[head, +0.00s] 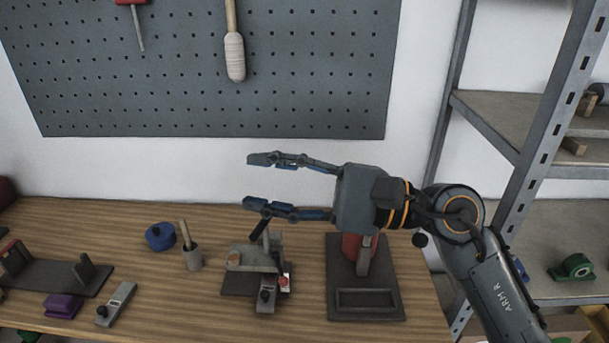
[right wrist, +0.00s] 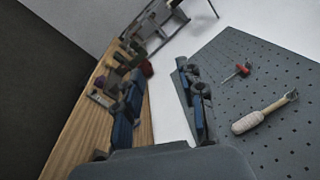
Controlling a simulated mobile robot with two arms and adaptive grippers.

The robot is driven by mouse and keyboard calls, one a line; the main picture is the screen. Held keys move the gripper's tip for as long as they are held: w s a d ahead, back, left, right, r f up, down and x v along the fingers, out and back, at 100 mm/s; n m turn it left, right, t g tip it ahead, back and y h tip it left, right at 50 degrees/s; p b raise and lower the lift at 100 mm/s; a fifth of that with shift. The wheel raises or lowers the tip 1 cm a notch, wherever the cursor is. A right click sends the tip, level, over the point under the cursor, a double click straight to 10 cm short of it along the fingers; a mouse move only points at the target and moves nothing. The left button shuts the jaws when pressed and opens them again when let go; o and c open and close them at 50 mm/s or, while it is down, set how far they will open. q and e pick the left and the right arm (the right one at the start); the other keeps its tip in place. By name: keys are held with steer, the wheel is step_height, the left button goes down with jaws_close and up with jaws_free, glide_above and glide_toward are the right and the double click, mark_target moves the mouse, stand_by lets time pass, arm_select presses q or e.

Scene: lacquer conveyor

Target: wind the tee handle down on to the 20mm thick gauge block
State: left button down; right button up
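My right gripper (head: 255,181) is open and empty, its two fingers spread and pointing left, above the bench and in front of the wall. In the right wrist view the same two fingers (right wrist: 155,105) stand wide apart with nothing between them. Below it is a grey fixture (head: 258,258) on a dark base, with a dark slanted bar (head: 261,228) and a red knob (head: 283,281). Below the gripper's palm stands a red and grey device (head: 364,262) on a dark plate, its top hidden by my gripper. I cannot pick out the tee handle or 20mm block for certain. My left gripper is not in view.
A pegboard (head: 300,80) hangs behind; metal shelving (head: 500,125) stands right.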

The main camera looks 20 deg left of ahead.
steer(key=shift+w+d+r+m+t+y, duration=0.15)
steer(key=shift+d+r+m+y, duration=0.45)
steer(key=shift+m, duration=0.2)
steer(key=shift+w+d+r+m+t+y, duration=0.1)
steer(key=shift+d+r+m+t+y, duration=0.05)
steer(key=shift+d+r+m+y, duration=0.55)
steer(key=shift+a+f, duration=0.25)
steer(key=shift+a, duration=0.05)
